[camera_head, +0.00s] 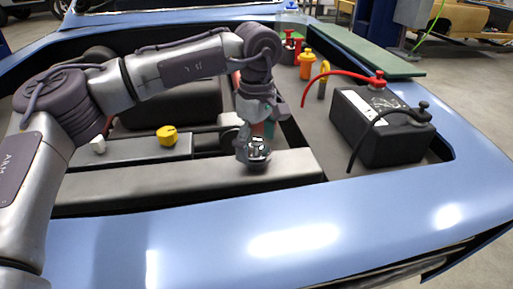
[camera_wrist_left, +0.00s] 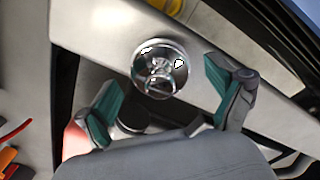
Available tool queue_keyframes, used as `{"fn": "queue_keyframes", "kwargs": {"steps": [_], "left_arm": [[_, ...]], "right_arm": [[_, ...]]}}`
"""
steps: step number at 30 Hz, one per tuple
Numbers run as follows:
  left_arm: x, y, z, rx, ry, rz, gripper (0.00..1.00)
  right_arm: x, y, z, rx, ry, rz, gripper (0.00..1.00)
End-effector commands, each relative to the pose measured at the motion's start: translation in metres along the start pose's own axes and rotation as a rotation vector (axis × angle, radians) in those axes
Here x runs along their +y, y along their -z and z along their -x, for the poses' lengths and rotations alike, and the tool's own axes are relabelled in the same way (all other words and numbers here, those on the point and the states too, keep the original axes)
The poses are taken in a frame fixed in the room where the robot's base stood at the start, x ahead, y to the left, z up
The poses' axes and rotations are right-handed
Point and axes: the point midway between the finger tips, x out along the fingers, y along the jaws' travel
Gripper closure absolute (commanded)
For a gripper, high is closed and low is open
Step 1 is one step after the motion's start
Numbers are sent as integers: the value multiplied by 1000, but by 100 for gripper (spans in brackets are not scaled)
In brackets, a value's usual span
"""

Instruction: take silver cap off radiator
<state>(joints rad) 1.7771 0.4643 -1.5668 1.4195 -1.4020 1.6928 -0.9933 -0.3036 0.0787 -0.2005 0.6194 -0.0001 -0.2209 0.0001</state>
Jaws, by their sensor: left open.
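The silver cap (camera_head: 258,152) is a shiny round cap on top of the long grey radiator (camera_head: 190,183) at the front of the engine bay. In the left wrist view the silver cap (camera_wrist_left: 160,68) lies ahead of and between the two fingers. My left gripper (camera_head: 255,145) is open and right at the cap, from above. The left wrist view also shows the gripper (camera_wrist_left: 160,92) with its teal finger pads apart on either side, not touching the cap there. My right gripper is not in view.
A black battery (camera_head: 375,128) with red and black cables stands at the right of the bay. A yellow cap (camera_head: 167,135) sits left of the gripper. Orange (camera_head: 306,65) and red caps are behind. The blue car body (camera_head: 290,235) edges the bay in front.

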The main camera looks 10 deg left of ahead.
Motion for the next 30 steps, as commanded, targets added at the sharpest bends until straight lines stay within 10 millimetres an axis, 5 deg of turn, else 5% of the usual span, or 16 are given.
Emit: {"fn": "queue_keyframes", "kwargs": {"steps": [12,23,30], "left_arm": [[0,0,1,0,0,0,67],[0,0,6,1,-1,-1,68],[1,0,38,0,-6,0,68]], "right_arm": [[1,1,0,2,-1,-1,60],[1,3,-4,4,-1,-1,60],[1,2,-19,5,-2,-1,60]]}}
